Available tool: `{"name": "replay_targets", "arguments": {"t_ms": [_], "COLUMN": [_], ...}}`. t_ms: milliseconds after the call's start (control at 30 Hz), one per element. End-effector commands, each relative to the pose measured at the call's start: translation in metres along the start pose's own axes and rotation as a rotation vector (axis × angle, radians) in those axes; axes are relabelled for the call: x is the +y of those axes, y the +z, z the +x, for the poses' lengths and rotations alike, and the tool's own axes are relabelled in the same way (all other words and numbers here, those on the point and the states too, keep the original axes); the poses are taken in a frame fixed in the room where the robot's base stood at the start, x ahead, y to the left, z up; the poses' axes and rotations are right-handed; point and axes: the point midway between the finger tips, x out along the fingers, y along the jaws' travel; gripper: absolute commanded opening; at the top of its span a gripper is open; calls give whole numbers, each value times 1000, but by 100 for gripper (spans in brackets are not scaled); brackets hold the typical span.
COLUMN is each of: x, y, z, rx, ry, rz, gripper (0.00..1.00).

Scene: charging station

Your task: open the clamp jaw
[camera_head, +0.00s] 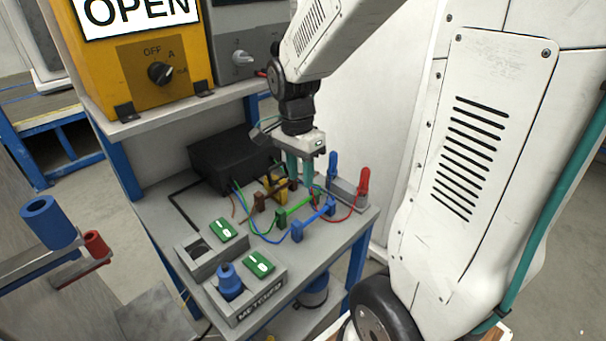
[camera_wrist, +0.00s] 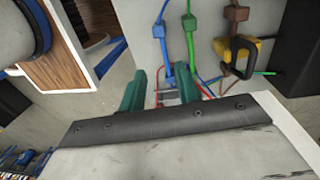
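Several coloured clips with cables stand on the grey bench top; I cannot tell which one is the clamp with the jaw. A blue bar-like clip (camera_head: 315,222), a green one (camera_head: 292,216) and a yellow one (camera_head: 281,183) lie close together. In the wrist view the blue cable piece (camera_wrist: 159,30), green piece (camera_wrist: 189,23) and yellow piece with a black loop (camera_wrist: 237,52) show above my fingers. My gripper (camera_head: 301,184) points down beside the clips, its teal fingers apart. In the wrist view my gripper (camera_wrist: 165,82) has a small grey part and red wires between or below its fingers, contact unclear.
A grey block with blue and red handles (camera_head: 364,182) stands right of my gripper. A black box (camera_head: 228,160) is behind left. A yellow meter box (camera_head: 140,65) sits on the upper shelf. Grey holders with green tags (camera_head: 222,229) and a blue plug (camera_head: 228,281) are in front.

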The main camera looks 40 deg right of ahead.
Motion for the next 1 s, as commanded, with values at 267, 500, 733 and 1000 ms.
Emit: {"name": "replay_targets", "arguments": {"t_ms": [267,500,733,1000], "x": [14,14,36,105], "y": [4,4,27,78], "z": [0,0,-29,-75], "rx": [0,0,18,88], "ry": [1,0,-41,-117], "rz": [0,-3,-263,-958], "gripper": [32,16,0,0]}}
